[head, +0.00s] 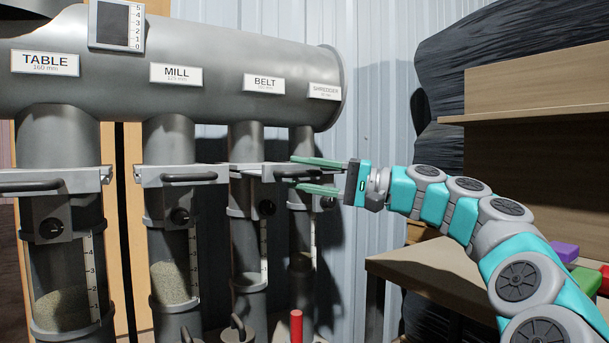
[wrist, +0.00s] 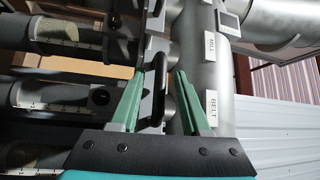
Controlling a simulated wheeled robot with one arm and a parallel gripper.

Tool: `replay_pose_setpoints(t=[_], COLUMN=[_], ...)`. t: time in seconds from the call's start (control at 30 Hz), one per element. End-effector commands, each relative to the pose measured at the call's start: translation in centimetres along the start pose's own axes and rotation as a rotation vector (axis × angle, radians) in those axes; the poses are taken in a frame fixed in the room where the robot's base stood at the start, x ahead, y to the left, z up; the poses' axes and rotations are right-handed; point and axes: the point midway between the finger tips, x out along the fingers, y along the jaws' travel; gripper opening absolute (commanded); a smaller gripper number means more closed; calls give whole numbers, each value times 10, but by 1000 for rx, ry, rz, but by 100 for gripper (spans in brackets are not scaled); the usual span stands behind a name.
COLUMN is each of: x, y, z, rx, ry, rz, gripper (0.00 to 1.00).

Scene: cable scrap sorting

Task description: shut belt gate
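The belt gate (head: 249,173) is a pale slide plate with a dark bar handle across the grey pipe under the BELT label (head: 265,84). My gripper (head: 296,173) reaches in from the right, its two green fingers apart. In the wrist view, a black bar handle (wrist: 159,92) lies between the open fingers (wrist: 157,85), level with the BELT label (wrist: 212,103). No grip on the handle shows. How far the gate plate is slid in cannot be told.
The table gate handle (head: 30,185) and mill gate handle (head: 188,177) are to the left. The shredder pipe (head: 301,143) stands close behind my fingers. A red upright handle (head: 296,325) is below. A wooden bench (head: 440,268) stands at right.

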Motion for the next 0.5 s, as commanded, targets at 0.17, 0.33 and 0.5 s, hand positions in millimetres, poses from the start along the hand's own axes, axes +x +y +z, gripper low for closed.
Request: replay_pose_setpoints(t=[0.17, 0.33, 0.5], x=[0, 0, 0], y=[0, 0, 0], z=[0, 0, 0], rx=[0, 0, 0], ry=[0, -1, -1], rz=[0, 1, 1], gripper=[26, 7, 0])
